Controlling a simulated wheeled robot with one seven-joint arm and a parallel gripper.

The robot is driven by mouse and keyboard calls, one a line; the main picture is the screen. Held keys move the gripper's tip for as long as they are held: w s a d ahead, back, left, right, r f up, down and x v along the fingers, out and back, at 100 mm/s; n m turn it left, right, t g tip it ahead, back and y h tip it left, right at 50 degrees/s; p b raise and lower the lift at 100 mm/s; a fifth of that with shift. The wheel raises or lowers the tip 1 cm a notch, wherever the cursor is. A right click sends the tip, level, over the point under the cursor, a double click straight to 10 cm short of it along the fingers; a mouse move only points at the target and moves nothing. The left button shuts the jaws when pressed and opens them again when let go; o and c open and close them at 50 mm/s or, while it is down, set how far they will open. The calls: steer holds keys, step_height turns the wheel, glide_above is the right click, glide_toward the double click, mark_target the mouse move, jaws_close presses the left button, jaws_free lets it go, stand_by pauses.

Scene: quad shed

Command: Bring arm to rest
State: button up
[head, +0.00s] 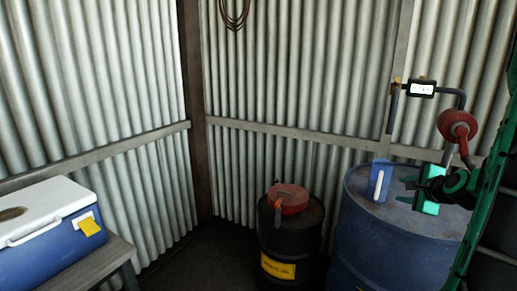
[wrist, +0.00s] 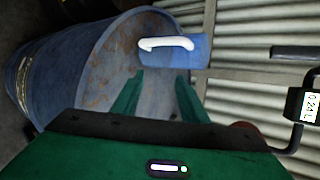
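My gripper (head: 407,190) is at the right of the head view, over the top of the blue drum (head: 375,245), on the end of my green arm. Its two fingers point left and stand apart with nothing between them; the gap also shows in the wrist view (wrist: 158,97). A blue item with a white handle (head: 379,182) stands on the drum top, just beyond the fingertips. It also shows in the wrist view (wrist: 175,58), apart from the fingers as far as I can tell.
A pipe with a small meter (head: 420,88) and a red round part (head: 457,124) is close above my gripper. A dark drum (head: 290,244) with a red item (head: 288,198) on top stands left of the blue drum. A blue cooler (head: 52,228) sits on a bench at far left.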

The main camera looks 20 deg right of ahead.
steer(key=s+a+f+n+g+y, duration=0.2)
steer(key=s+a+n+g, duration=0.1)
steer(key=a+n, duration=0.4)
steer(key=s+a+n+g+y, duration=0.1)
steer(key=s+a+n+g, duration=0.3)
steer(key=s+a, duration=0.4)
steer(key=s+a+f+n+g+y, duration=0.1)
steer(key=s+a+n+g, duration=0.3)
steer(key=s, duration=1)
steer(key=a+n, duration=0.3)
steer(key=a, duration=0.1)
steer(key=shift+s+a, duration=0.25)
steer(key=shift+a, duration=0.05)
